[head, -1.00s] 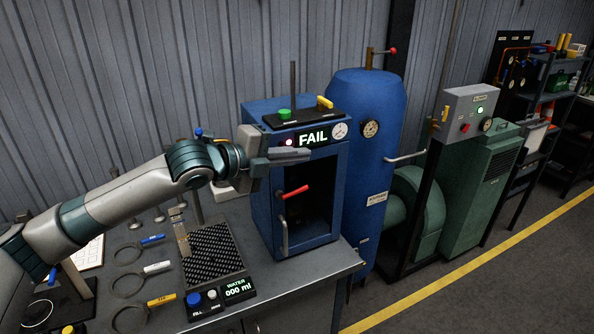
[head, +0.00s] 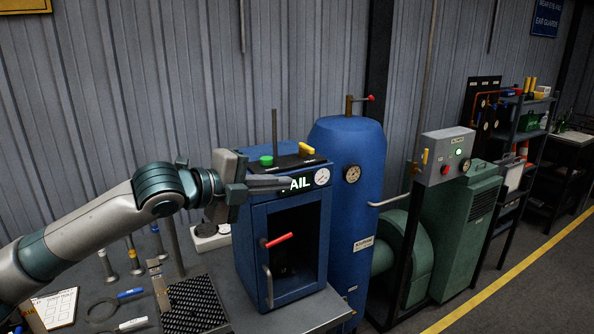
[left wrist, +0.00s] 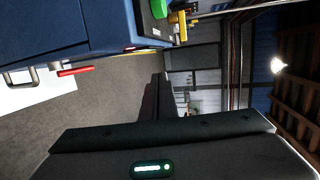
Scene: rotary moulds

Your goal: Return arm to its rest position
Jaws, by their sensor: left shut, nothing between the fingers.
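My left arm comes in from the left in the head view. My left gripper (head: 290,182) is shut and empty, with its fingers pointing right. The fingers pass in front of the upper front of the blue cabinet (head: 252,235) and cover part of its lit sign, of which "AIL" (head: 300,184) shows. In the left wrist view the dark gripper body fills the bottom, and the blue cabinet (left wrist: 45,35) with its red handle (left wrist: 75,71) is at the upper left. My right gripper is not in view.
A blue tank (head: 345,150) stands right of the cabinet, then a green machine (head: 460,215) with a grey control box (head: 440,155). Rings with coloured handles and a dark ribbed mat (head: 195,305) lie on the bench. Open floor (head: 530,290) is at the right.

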